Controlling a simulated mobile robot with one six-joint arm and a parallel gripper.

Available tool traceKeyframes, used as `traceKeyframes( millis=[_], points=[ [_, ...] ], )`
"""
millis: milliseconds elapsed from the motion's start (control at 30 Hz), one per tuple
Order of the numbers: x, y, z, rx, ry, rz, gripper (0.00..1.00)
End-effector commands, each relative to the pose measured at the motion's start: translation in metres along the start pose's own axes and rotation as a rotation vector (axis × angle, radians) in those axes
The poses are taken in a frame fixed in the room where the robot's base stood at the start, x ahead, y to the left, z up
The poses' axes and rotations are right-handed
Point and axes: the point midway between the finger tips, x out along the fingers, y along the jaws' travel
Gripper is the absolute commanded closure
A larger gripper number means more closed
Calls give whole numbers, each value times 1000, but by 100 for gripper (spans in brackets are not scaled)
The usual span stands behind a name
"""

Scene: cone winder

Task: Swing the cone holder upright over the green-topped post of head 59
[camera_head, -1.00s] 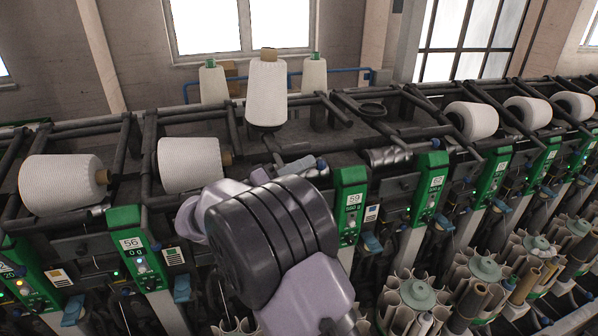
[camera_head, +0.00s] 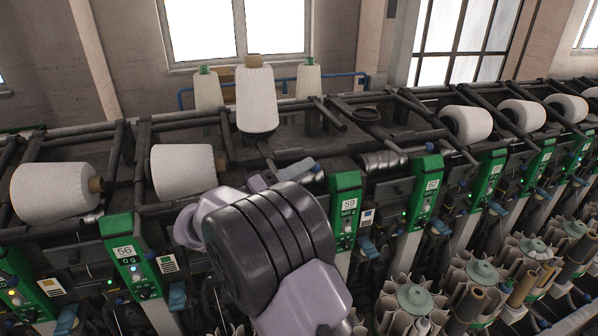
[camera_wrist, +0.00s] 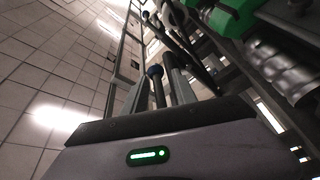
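Head 59's green-topped post (camera_head: 345,205) stands right of centre in the head view, with its number label near the top. Behind it, a white cone (camera_head: 256,98) stands upright on a dark round seat. A blue-tipped dark handle (camera_head: 318,167) shows just left of the post. In the wrist view, a dark rod with a blue tip (camera_wrist: 155,71) lies between the two grey fingers of my gripper (camera_wrist: 158,92). The fingers look apart, and I see no clear grip on the rod.
Head 56's green post (camera_head: 130,255) stands to the left. White cones lie at the left (camera_head: 55,192) and beside it (camera_head: 183,171). A grooved metal drum (camera_head: 383,162) is right of post 59; frame bars cross behind. Green posts continue right.

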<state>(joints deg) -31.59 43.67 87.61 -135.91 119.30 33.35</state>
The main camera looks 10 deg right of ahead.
Motion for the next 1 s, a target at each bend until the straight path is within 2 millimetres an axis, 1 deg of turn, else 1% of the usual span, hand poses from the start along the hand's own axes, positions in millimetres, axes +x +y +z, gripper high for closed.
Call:
traceKeyframes(
  millis=[133, 233, 367, 600, 700, 833, 900, 1000],
  points=[
    [-3, 0, 0, 0, 2, -1, 67],
    [-15, -1, -1, 1, 4, -2, 67],
    [-45, -1, -1, 1, 5, -2, 67],
    [-114, -1, -1, 1, 4, -2, 67],
    [-140, 0, -1, 0, 3, -1, 67],
    [-163, 0, 0, 0, 0, 0, 67],
    [-170, 0, 0, 0, 1, 0, 67],
    [-174, 0, 0, -1, 0, 1, 67]
  ],
)
